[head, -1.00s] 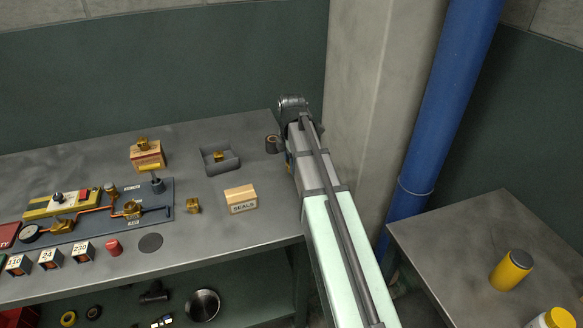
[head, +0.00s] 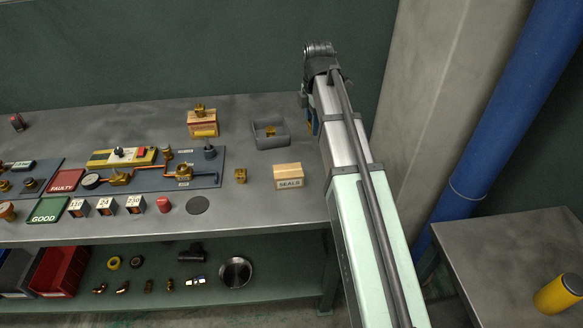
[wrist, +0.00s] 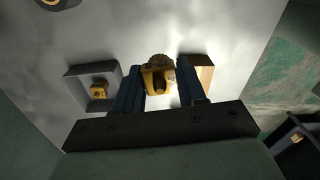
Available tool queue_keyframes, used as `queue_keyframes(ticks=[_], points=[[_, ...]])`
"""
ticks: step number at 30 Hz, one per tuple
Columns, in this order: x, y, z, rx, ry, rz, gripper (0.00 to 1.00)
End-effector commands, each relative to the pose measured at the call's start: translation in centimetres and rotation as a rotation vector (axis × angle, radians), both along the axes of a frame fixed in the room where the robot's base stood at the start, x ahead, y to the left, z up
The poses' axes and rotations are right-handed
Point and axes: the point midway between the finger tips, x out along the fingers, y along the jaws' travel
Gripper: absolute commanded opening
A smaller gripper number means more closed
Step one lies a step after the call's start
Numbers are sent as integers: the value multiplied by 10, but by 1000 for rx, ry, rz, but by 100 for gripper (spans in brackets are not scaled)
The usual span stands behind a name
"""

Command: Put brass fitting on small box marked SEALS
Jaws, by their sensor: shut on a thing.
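My gripper (wrist: 160,88) is shut on a brass fitting (wrist: 158,78), which sits between its two blue fingers. In the head view my arm hides most of the fingers and the held fitting. The small cardboard box marked SEALS (head: 288,178) stands on the bench to the left of my arm, with nothing on its top. In the wrist view part of a brown box, probably the same one, shows (wrist: 203,70) behind the right finger. The held fitting appears above the bench; its height is unclear.
A grey tray (head: 283,141) holding a brass piece stands behind the SEALS box. Another brass fitting (head: 240,176) stands left of that box. A second cardboard box (head: 202,129) carries a brass piece. A blue pipe (head: 500,110) and concrete column (head: 425,90) stand right.

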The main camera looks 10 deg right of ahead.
Motion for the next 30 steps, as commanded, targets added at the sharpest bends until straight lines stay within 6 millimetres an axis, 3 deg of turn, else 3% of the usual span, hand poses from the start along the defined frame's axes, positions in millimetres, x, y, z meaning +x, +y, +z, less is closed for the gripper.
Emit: queue_keyframes(ticks=[3,12,18,30], points=[[-10,35,11,0,-1,54,6],[-53,90,31,0,-2,96,6],[-76,84,30,0,1,-69,6],[-80,83,22,0,1,-218,6]])
